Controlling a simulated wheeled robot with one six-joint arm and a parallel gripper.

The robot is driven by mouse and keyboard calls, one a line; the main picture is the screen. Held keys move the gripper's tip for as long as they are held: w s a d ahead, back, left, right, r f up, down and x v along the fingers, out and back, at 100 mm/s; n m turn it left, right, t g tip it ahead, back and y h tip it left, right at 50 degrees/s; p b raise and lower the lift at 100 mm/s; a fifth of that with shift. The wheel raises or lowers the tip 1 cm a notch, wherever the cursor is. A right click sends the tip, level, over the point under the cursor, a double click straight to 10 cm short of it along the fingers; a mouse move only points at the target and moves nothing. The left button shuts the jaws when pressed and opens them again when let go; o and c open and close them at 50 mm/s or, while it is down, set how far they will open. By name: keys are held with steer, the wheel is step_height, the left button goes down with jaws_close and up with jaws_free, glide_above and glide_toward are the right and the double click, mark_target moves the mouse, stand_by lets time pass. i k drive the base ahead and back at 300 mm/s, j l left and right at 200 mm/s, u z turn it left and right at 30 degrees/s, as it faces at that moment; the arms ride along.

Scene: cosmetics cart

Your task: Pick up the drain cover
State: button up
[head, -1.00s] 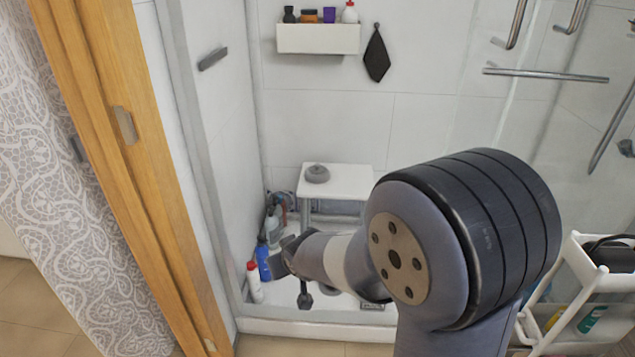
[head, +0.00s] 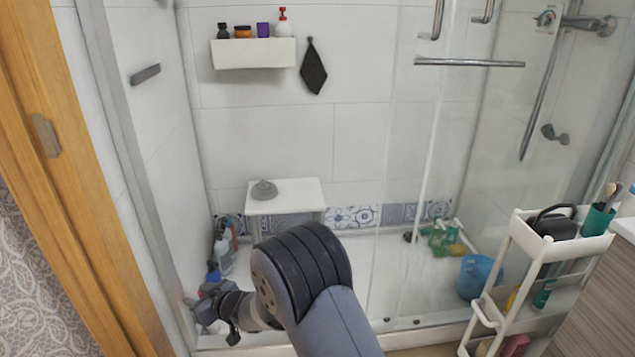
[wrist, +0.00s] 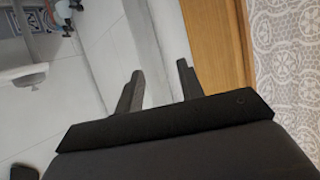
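A dark flat piece with rounded corners (wrist: 25,172) lies on the white shower floor at the lower left edge of the wrist view, partly cut off. It may be the drain cover, but I cannot tell for sure. I cannot make it out in the head view, where my arm covers part of the floor. My gripper (wrist: 160,67) has its two fingers apart with nothing between them. It points past the shower's edge, to the right of the dark piece. In the head view my gripper (head: 203,306) is low at the left of the shower, beside the bottles.
A white stool (head: 300,193) with a grey round object (head: 264,189) stands at the back wall. Bottles (head: 223,255) crowd the left wall. A glass panel, a blue bucket (head: 478,276) and a white cart (head: 530,240) are at the right. A wooden door frame (head: 60,170) is at the left.

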mark_target(263, 190)
steer(key=i+j+z, duration=0.45)
steer(key=j+z, duration=0.15)
steer(key=i+j+z, duration=0.25)
steer(key=j, duration=0.15)
steer(key=j+z, duration=0.3)
steer(key=i+j, duration=0.1)
steer(key=j, duration=0.25)
steer(key=i+j, duration=0.1)
steer(key=j, duration=0.25)
